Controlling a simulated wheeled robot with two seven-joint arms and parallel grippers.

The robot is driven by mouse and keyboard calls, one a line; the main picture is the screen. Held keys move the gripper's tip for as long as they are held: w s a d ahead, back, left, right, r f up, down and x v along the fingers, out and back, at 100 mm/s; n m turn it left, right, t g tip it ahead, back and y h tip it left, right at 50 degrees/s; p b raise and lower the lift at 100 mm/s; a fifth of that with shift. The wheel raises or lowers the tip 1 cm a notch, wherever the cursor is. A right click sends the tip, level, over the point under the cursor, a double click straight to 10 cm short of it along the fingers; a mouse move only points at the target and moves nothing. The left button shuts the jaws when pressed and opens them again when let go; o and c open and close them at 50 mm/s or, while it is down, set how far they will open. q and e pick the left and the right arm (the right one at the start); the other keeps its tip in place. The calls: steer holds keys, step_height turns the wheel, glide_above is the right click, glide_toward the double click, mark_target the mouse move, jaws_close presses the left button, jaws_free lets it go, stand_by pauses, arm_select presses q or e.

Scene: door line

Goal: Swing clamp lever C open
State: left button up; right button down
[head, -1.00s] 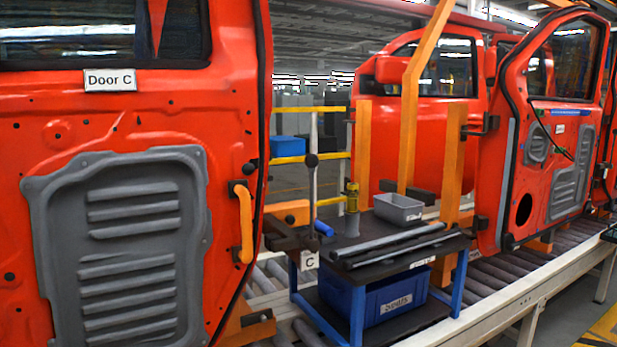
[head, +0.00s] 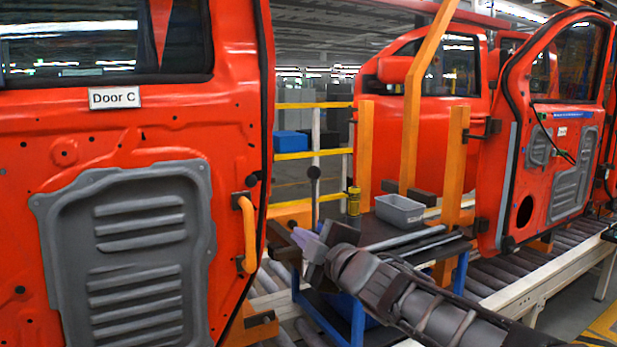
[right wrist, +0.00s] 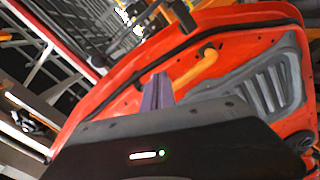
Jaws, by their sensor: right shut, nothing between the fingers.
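The clamp lever at Door C is a thin upright rod with a black ball knob (head: 313,172), just right of the door's edge. Its lower end and the dark clamp block (head: 278,240) are partly hidden by my right gripper (head: 303,237). My right gripper is shut and empty, its purple-grey fingertips low beside the rod; I cannot tell if they touch it. In the right wrist view the closed fingers (right wrist: 157,92) point toward the red door. Door C (head: 235,130) fills the left, its label (head: 115,97) readable. My left gripper is out of view.
An orange door handle (head: 247,235) stands out from Door C's edge, close left of my gripper. A cart with a grey bin (head: 400,210) and a yellow-capped bottle (head: 353,200) is behind my right arm. Orange posts (head: 453,160) and another red door (head: 550,130) stand right.

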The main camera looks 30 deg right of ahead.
step_height(320, 180, up, 7)
steer(key=s+d+n+h, duration=0.1)
steer(key=s+n, duration=0.1)
steer(key=n, duration=0.5)
steer(key=shift+s+r+t, duration=0.2)
steer(key=shift+s+t, duration=0.05)
steer(key=shift+t, duration=0.05)
steer(key=shift+d, duration=0.1)
steer(key=w+d, duration=0.5)
steer(key=w, duration=0.5)
steer(key=shift+w+r+p, duration=0.3)
steer(key=shift+r+p, duration=0.1)
